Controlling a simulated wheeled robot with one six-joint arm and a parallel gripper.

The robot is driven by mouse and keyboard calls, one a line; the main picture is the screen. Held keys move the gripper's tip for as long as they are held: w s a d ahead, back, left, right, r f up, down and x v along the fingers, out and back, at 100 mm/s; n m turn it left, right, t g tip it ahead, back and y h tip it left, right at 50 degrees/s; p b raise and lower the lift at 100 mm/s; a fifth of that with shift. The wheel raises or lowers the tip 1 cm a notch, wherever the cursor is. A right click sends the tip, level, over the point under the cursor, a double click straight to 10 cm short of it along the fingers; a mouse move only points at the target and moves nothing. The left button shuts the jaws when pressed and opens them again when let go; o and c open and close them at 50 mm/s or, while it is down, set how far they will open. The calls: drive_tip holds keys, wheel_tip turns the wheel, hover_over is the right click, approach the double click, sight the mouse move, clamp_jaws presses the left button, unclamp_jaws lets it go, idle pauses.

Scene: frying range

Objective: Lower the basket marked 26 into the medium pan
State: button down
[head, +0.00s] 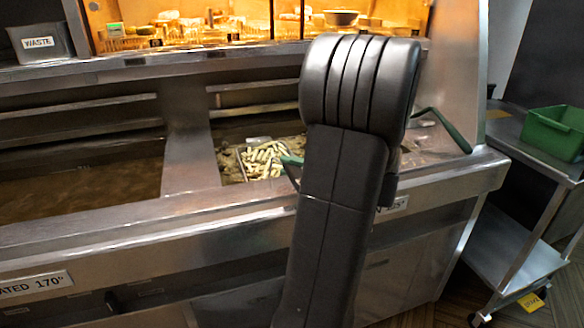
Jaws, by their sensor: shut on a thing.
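A wire basket (240,165) of pale cut fries (264,158) sits low in the pan (228,166) left of my arm, with bubbly brown oil around it. A green handle part (291,160) shows at the basket's right side and runs behind my arm. My gripper is hidden behind my own dark arm link, so its hold on anything does not show. No mark 26 can be read on this basket. Another green handle (452,135) on a dark wire sticks out over the fryer's right end; what it belongs to is hidden.
A wider pan of brown oil (80,190) lies at the left. A WASTE bin (40,43) stands at the upper left, and a lit food shelf (230,30) runs behind. A cart (520,262) with a green tub (553,132) stands at the right.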

drive_tip(key=shift+f+b, duration=0.55)
drive_tip(key=c, duration=1.2)
unclamp_jaws()
drive_tip(key=shift+o, duration=0.2)
drive_tip(key=v, duration=1.3)
drive_tip(key=shift+s+d, duration=0.25)
drive_tip(key=shift+d, duration=0.1)
drive_tip(key=x, duration=1.3)
drive_tip(key=shift+w+a, duration=0.2)
drive_tip(key=shift+a, duration=0.15)
drive_tip(key=shift+r, duration=0.15)
